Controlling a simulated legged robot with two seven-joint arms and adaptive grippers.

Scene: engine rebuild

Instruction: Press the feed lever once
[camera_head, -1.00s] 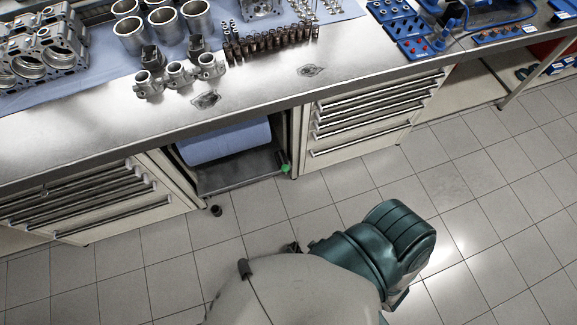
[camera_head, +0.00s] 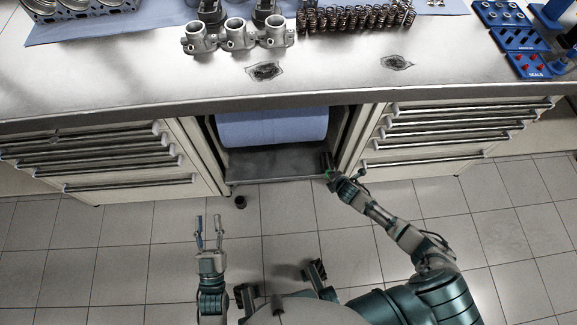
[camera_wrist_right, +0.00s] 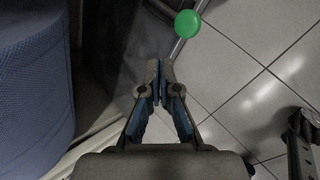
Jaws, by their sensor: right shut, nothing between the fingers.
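The feed lever shows in the right wrist view as a thin metal rod with a round green knob (camera_wrist_right: 187,24), just beyond and slightly right of my fingertips. In the head view a bit of the green knob (camera_head: 329,174) shows at the lower right of the open bay, mostly hidden by my right gripper (camera_head: 327,161). In the right wrist view that gripper (camera_wrist_right: 160,80) is shut with its fingers together and empty. A gap shows between fingertips and knob there. My left gripper (camera_head: 208,219) is open and empty above the floor at the left.
A blue paper roll (camera_head: 272,127) sits in the bay under the metal workbench (camera_head: 160,75). Drawer units flank the bay. A small dark cup-like part (camera_head: 240,202) lies on the tiled floor. Engine parts (camera_head: 238,35) and springs (camera_head: 355,18) stand on the bench.

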